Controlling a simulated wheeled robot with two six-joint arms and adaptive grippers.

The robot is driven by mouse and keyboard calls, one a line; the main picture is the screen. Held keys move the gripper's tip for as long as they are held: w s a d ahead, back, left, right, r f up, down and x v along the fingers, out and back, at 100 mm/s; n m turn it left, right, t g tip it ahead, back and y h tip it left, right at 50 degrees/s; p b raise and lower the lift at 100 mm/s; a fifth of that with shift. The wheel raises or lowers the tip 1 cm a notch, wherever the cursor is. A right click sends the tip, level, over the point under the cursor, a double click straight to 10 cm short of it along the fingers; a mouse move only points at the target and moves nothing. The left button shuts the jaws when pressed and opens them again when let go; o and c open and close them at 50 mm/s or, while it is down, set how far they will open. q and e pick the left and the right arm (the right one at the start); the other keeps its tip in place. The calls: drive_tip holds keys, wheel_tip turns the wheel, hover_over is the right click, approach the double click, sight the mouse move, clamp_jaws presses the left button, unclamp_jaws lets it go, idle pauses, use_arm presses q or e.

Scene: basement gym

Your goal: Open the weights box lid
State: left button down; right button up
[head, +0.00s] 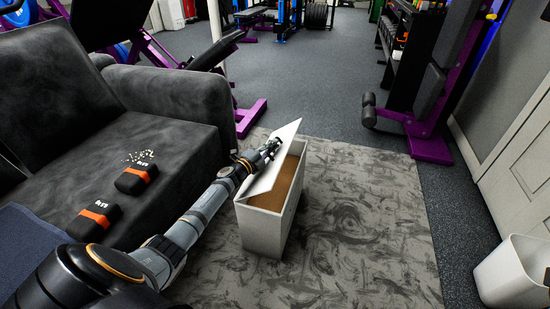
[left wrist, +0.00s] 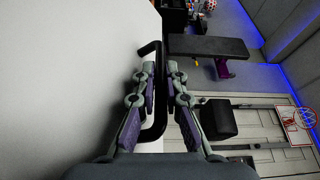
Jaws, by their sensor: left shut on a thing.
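The weights box (head: 262,232) is a tall white box standing on the grey patterned rug. Its white lid (head: 266,179) is tilted up along the left side, and the brown inside of the box shows to its right. My left gripper (head: 270,149) is at the lid's outer left face. In the left wrist view the lid (left wrist: 60,80) fills the left side as a pale panel. A black bar handle (left wrist: 158,52) stands out from it, and the fingers of my left gripper (left wrist: 160,76) are shut on this handle. My right gripper is not in view.
A dark grey sofa (head: 135,105) stands close on the left, with two black-and-orange blocks (head: 137,178) on its seat. A white bin (head: 512,275) is at the lower right. Purple gym equipment (head: 430,143) stands at the back right. The rug (head: 365,215) right of the box is clear.

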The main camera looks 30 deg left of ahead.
use_arm(q)
drive_tip(key=s+a+r+n+t+y+b, duration=0.1)
drive_tip(key=s+a+n+t+y+b, duration=0.2)
drive_tip(key=a+n, duration=0.8)
drive_tip(key=shift+a+n+t+b, duration=0.35)
drive_tip(key=shift+n+b, duration=0.35)
drive_tip(key=shift+n, duration=0.4)
drive_tip(key=c, duration=1.7)
unclamp_jaws()
drive_tip(key=shift+r, duration=0.1)
drive_tip(key=v, duration=1.2)
drive_tip(key=shift+d, duration=0.1)
